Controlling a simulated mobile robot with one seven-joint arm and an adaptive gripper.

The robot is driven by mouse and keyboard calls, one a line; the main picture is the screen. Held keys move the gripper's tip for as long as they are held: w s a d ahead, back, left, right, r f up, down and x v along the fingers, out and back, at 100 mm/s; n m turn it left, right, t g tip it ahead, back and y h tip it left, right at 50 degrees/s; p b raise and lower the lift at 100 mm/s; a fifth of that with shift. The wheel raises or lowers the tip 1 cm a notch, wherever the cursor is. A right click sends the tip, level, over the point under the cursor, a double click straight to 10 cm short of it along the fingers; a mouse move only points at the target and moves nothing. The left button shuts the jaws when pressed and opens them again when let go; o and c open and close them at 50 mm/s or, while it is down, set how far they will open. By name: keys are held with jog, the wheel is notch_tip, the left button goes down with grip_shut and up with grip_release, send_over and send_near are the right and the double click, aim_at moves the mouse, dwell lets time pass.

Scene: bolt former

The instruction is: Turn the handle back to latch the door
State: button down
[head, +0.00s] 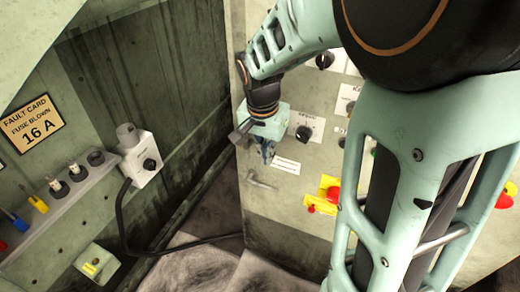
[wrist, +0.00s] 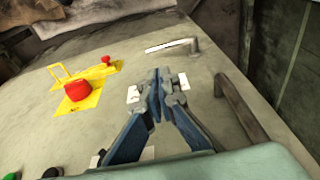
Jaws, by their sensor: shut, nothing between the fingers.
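The door (head: 290,215) is a pale grey-green panel, upright and facing me in the head view. A small grey lever handle (head: 262,180) sits low near its left edge. In the wrist view the lever handle (wrist: 182,45) lies beyond my fingertips, its arm pointing left from a pivot at its right end. My gripper (head: 266,157) is just above the handle in the head view, and apart from it. In the wrist view my gripper (wrist: 158,92) has its fingers together with nothing between them. Whether the door sits flush in its frame cannot be told.
A dark bar-shaped pull (wrist: 245,108) stands close to the right of my fingers. A red knob on a yellow plate (wrist: 77,90) is to the left. In the head view, a socket box (head: 143,160) and fault card (head: 31,125) are on the left wall. A black cable hangs there.

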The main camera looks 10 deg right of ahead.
jog(key=f+b, duration=0.1)
jog(key=f, duration=0.3)
jog(key=w+d+f+b, duration=0.1)
jog(key=f, duration=0.4)
jog(key=w+f+b, duration=0.1)
jog(key=f+b, duration=0.1)
jog(key=f, duration=0.2)
jog(key=shift+w+d+f, duration=0.15)
jog(key=shift+d+f, duration=0.05)
jog(key=shift+f, duration=0.2)
